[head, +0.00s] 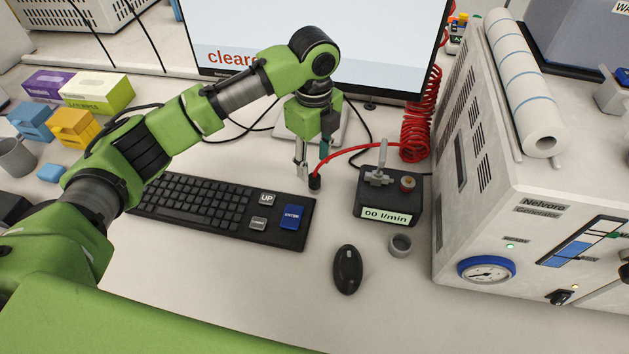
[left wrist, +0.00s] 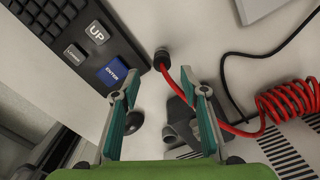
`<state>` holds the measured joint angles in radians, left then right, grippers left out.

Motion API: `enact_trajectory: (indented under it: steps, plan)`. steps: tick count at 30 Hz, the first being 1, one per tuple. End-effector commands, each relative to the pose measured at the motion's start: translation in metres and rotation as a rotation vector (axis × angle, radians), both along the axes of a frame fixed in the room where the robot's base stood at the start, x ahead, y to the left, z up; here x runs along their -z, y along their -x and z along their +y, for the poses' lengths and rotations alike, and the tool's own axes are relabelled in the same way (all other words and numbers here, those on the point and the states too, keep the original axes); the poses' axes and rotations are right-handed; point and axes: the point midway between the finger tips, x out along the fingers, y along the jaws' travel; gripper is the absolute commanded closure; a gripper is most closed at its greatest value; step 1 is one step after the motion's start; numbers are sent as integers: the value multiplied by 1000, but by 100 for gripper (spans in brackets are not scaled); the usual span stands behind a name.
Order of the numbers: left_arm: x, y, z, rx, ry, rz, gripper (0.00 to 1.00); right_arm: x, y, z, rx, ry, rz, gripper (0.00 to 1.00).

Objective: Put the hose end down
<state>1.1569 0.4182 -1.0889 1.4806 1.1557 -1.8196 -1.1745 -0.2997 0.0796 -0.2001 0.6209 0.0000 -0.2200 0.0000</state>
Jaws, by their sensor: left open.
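The hose end (head: 315,182) is a black fitting on the red hose (head: 356,152). It stands on the white table just right of the keyboard's top right corner, looking roughly upright. My left gripper (head: 311,163) is right above it with its fingers pointing down. In the left wrist view the gripper (left wrist: 160,76) is open and nothing is held between its teal pads. There the hose end (left wrist: 161,60) shows just past the fingertips, in line with the gap. My right gripper is not in view.
The flow meter box (head: 388,196) with its "00 l/min" display stands right of the hose end. The keyboard (head: 224,211) is left, the mouse (head: 347,269) and a small grey cup (head: 400,245) are nearer. The generator (head: 479,168) stands right, the monitor (head: 355,46) behind.

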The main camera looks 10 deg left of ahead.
Motion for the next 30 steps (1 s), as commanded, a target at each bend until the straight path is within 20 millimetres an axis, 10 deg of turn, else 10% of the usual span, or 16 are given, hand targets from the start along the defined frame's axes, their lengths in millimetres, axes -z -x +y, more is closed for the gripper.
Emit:
enact_trajectory:
  steps: [24, 30]
  plan:
    - [63, -4, 0, 1, 0, -1, 60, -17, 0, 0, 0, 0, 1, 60]
    - [62, -4, 0, 1, 0, -1, 100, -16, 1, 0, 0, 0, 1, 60]
